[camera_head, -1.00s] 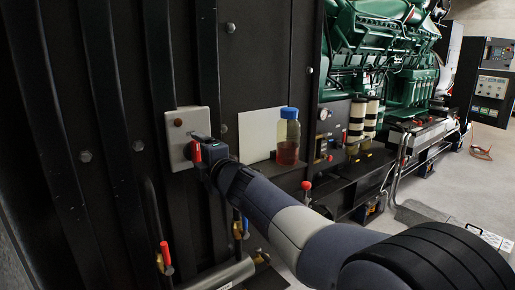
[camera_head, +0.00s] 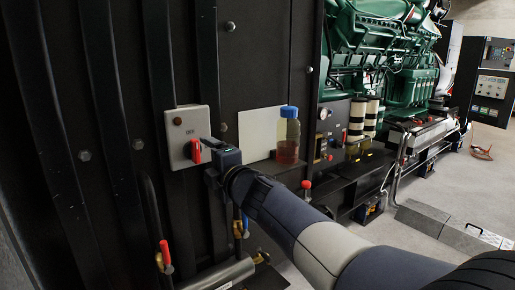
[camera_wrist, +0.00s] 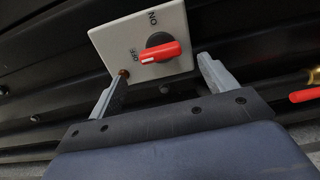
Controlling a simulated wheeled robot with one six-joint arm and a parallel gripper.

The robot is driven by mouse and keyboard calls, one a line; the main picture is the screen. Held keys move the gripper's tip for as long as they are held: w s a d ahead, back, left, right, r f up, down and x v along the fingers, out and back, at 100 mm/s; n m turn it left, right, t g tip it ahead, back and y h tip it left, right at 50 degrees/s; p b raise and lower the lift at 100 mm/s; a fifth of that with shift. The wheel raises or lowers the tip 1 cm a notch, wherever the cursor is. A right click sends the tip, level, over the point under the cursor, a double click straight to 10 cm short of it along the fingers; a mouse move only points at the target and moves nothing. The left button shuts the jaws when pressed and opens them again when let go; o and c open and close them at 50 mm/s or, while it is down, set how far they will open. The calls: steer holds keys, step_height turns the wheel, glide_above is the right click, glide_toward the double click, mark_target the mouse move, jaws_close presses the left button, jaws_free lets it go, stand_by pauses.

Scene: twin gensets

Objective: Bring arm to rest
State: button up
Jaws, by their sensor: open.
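My gripper (camera_wrist: 162,88) is open and empty in the wrist view, its two grey fingers apart. Beyond the fingers is a light grey switch box (camera_wrist: 108,43) with a red rotary knob (camera_wrist: 160,52). The knob's handle points to the OFF marking, and ON is marked at the top. In the head view, my gripper (camera_head: 207,146) is just right of the red knob (camera_head: 196,151) on the switch box (camera_head: 180,125). The fingers are partly hidden there. I cannot tell the exact gap between fingers and box.
A blue-capped bottle with reddish liquid (camera_head: 288,140) stands on a ledge beside a white panel (camera_head: 246,133). Red-handled valves (camera_head: 165,254) and a pipe (camera_head: 222,274) are below. The green genset (camera_head: 375,60) is behind. Open floor (camera_head: 452,190) lies at right.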

mark_target(198, 152)
steer(key=x, duration=0.6)
steer(key=shift+p, duration=0.3)
steer(key=shift+r+m+p, duration=0.1)
steer(key=shift+m+p, duration=0.3)
steer(key=shift+m, duration=0.2)
steer(key=m, duration=0.1)
steer(key=m+p, duration=0.1)
steer(key=shift+s+d+r+m, duration=0.1)
steer(key=shift+s+m, duration=0.05)
steer(key=shift+m, duration=0.15)
steer(key=m+p, duration=0.3)
steer(key=m, duration=0.2)
steer(key=m+p, duration=0.5)
steer(key=m, duration=0.1)
steer(key=shift+m+p, duration=1.15)
steer(key=shift+m, duration=0.05)
steer(key=shift+f+m+p, duration=0.3)
steer(key=shift+m, duration=0.1)
steer(key=shift+d+f, duration=0.1)
